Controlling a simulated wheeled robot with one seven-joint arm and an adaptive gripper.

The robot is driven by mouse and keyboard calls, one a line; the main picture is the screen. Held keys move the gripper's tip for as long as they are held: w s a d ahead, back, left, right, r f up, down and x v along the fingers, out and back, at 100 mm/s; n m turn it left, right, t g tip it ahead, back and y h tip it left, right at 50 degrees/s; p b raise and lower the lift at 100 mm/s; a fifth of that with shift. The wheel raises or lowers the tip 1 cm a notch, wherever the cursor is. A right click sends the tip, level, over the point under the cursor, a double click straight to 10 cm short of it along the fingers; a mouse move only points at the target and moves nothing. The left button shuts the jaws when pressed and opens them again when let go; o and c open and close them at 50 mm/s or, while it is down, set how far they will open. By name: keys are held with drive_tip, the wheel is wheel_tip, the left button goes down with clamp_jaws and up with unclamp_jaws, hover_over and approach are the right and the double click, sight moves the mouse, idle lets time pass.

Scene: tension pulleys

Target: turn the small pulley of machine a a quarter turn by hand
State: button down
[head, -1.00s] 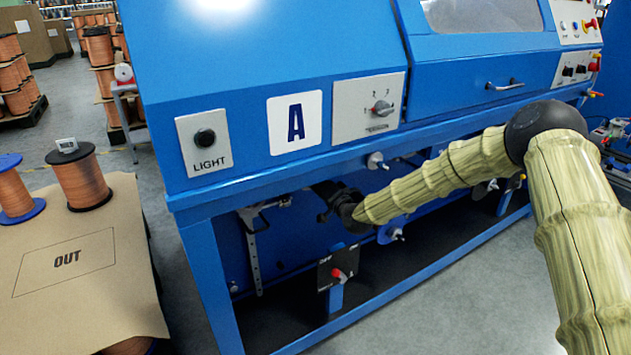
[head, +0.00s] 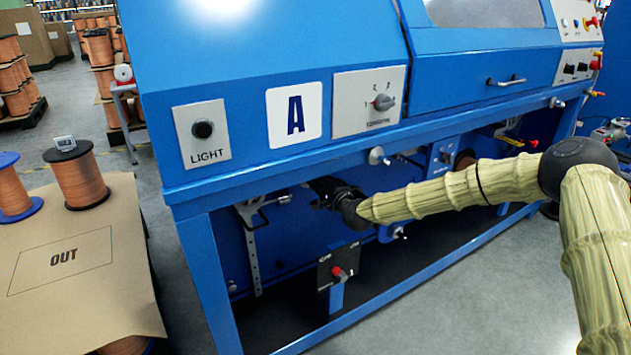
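Machine A (head: 250,70) is the blue cabinet with a white plate marked A (head: 294,115). My arm reaches from the right into the open space under its cabinet. My gripper (head: 325,195) is a dark shape there, close to the blue back panel, and its fingers are too small and dark to tell open from shut. I cannot make out the small pulley; it may be hidden by my gripper or the frame. A metal bracket with a slotted strip (head: 252,240) hangs left of my gripper.
Above are a LIGHT button (head: 203,129) and a tension knob (head: 384,102). The blue lower rail (head: 400,285) runs along the front. A table marked OUT (head: 110,225) with copper spools (head: 78,178) stands at left.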

drive_tip(key=shift+s+f, duration=0.1)
drive_tip(key=shift+f, duration=0.05)
idle(0.3)
drive_tip(key=c, duration=1.4)
unclamp_jaws()
drive_tip(key=v, duration=1.2)
